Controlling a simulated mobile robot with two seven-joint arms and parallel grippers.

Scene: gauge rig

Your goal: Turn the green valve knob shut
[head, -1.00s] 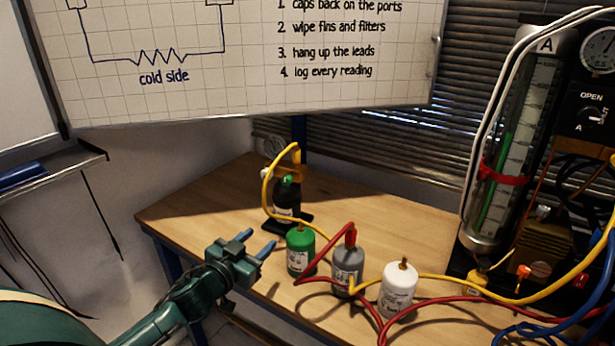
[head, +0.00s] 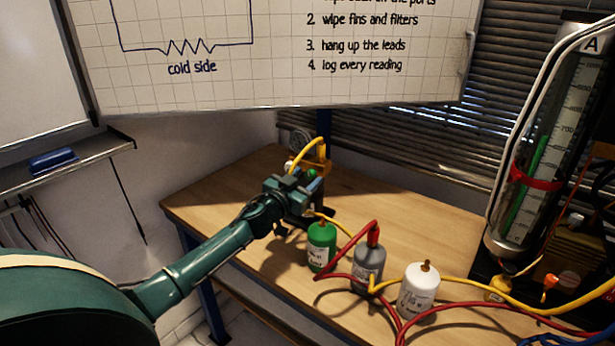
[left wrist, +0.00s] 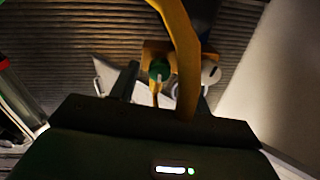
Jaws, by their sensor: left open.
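The green valve knob (head: 311,174) sits on a brass-coloured fitting at the back of the table, mostly hidden behind my left gripper (head: 308,190) in the head view. In the left wrist view the knob (left wrist: 158,69) lies ahead, between the lines of the two fingers. My left gripper (left wrist: 168,88) is open and nothing shows held in it. Whether a finger touches the knob cannot be told. My right gripper is not in view.
A yellow hose (left wrist: 182,50) arches close to the knob, across the wrist view. A green canister (head: 321,246), a grey canister (head: 368,268) and a white canister (head: 419,293) stand nearer on the table (head: 420,213). Red hoses run among them. A whiteboard (head: 270,85) hangs above.

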